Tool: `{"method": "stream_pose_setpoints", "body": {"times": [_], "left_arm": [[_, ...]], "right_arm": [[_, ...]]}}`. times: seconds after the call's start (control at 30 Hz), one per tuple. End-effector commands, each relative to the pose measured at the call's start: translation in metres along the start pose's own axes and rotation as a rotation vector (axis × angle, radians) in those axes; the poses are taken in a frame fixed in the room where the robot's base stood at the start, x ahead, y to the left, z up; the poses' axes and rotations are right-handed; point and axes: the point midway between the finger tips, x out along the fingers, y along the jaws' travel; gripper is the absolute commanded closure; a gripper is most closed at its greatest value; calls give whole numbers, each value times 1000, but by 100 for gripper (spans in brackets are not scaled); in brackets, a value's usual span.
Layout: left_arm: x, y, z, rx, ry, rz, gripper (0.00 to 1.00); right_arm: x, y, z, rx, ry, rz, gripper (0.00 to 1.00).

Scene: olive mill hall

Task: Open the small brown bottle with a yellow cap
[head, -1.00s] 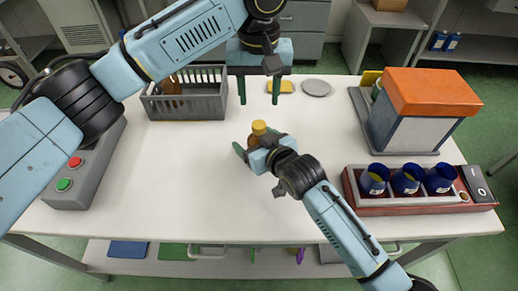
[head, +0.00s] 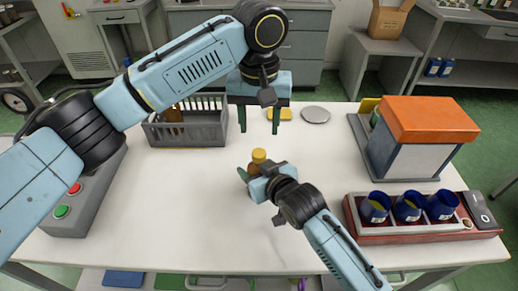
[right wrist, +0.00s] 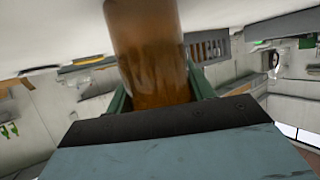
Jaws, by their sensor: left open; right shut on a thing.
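The small brown bottle with a yellow cap (head: 259,156) is upright at the middle of the white table. My right gripper (head: 250,172) is shut around its brown body, and the yellow cap shows above the fingers. In the right wrist view the brown body (right wrist: 150,55) stands between the green fingers; the cap is out of that view. My left gripper (head: 260,119) is open and empty, pointing down, behind and above the bottle in the head view. Whether the bottle's base touches the table is hidden by my right gripper.
A grey crate (head: 190,134) with a brown bottle inside stands at the back left. A button box (head: 85,205) is at the left. An orange-topped machine (head: 420,135) and a red tray (head: 400,232) with blue cups are at the right. A grey disc (head: 315,115) lies at the back.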

Motion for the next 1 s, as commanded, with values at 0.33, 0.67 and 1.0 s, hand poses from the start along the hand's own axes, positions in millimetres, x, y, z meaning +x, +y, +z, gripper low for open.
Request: {"method": "stream_pose_setpoints", "body": {"times": [0.33,0.67,1.0], "left_arm": [[0,1,0,598,2,-1,53],[-1,1,0,1236,3,-3,53],[-1,0,0,1893,1,-4,53]], "right_arm": [[0,0,1,-1,-2,0,100],[0,0,1,-1,-2,0,100],[0,0,1,-1,-2,0,100]]}}
